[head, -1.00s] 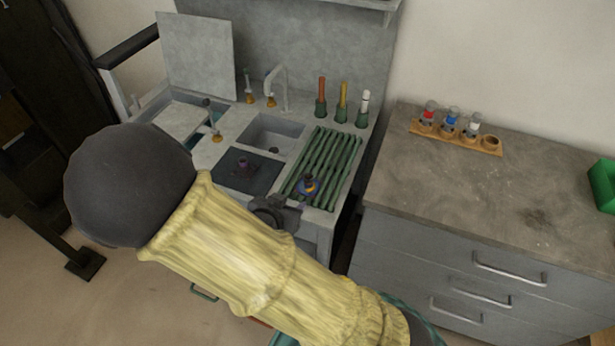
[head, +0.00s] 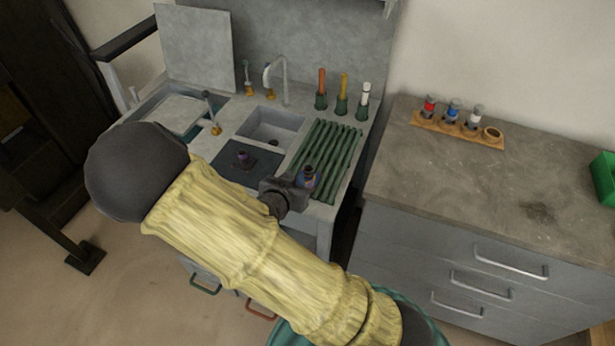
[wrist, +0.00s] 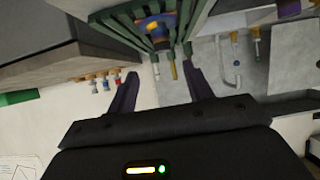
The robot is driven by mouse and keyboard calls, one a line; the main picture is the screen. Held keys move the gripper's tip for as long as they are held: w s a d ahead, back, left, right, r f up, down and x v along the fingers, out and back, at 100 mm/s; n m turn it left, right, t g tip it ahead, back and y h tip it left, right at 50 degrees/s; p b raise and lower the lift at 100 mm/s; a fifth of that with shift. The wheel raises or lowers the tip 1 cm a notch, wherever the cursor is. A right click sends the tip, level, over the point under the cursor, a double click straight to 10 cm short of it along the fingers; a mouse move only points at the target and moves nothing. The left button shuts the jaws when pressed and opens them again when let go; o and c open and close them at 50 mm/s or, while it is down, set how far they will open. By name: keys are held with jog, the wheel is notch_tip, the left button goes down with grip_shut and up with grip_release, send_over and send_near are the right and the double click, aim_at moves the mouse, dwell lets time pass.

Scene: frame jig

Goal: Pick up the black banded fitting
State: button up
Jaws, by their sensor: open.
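A dark fitting with blue, purple and orange bands (head: 307,177) stands on the green slatted rack (head: 335,148) at the right of the sink unit. In the wrist view the banded fitting (wrist: 158,27) shows at the top, beyond the fingertips and roughly between their lines. My gripper (head: 290,194) is just to the left and near side of the fitting in the head view and partly overlaps its outline. In the wrist view my gripper (wrist: 160,72) has its two fingers wide apart with nothing between them. Contact with the fitting is not visible.
A small purple piece (head: 243,158) sits on the dark panel left of the rack. Three upright handled pieces (head: 343,95) and a tap (head: 285,80) stand behind. A wooden holder (head: 455,130) with coloured jars is on the grey cabinet, which has clear top space.

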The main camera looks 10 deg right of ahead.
aim_at(307, 171)
jog(key=x, duration=0.5)
jog(key=shift+w, duration=0.1)
jog(key=x, duration=0.5)
jog(key=shift+w+a+f, duration=0.15)
jog(key=shift+w, duration=0.05)
dwell(0.4)
grip_shut()
notch_tip(307, 171, up, 10)
jog(key=shift+r+p, duration=0.1)
jog(key=shift+p, duration=0.5)
